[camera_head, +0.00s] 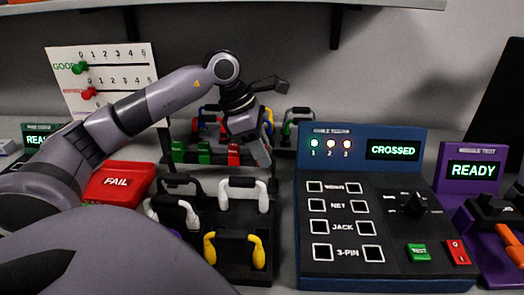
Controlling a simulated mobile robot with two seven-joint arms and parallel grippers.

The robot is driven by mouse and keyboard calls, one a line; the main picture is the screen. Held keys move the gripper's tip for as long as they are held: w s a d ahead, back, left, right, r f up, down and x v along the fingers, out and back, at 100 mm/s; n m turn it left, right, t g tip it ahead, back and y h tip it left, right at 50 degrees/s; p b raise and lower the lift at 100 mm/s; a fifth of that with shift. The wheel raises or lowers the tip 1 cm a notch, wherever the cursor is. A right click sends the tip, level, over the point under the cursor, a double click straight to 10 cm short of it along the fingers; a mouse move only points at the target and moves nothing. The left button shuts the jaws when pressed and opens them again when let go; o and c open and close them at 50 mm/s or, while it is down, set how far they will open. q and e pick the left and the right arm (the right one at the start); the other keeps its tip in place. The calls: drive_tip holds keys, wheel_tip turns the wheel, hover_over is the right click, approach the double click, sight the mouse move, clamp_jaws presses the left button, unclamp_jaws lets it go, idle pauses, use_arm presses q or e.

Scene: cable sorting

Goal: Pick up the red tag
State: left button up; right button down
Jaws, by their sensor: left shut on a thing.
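A red tag (233,154) stands in the tag row at the back, right of two green tags (204,153). My left gripper (262,155) reaches in from the left and points down at the right end of this row, close beside the red tag. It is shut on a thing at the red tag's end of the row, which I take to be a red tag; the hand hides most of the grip. My right gripper is not in view.
A dark rack with white and yellow cable ends (236,250) stands in front of the tags. A red FAIL tray (118,183) is at left. The blue cable tester (385,278), reading CROSSED, and a purple tester (474,152), reading READY, fill the right. Cables hang behind the tags.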

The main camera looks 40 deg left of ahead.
use_arm(q)
wheel_tip(320, 180, up, 23)
drive_tip(key=p, duration=0.7)
idle(0.5)
drive_tip(key=shift+f, duration=0.15)
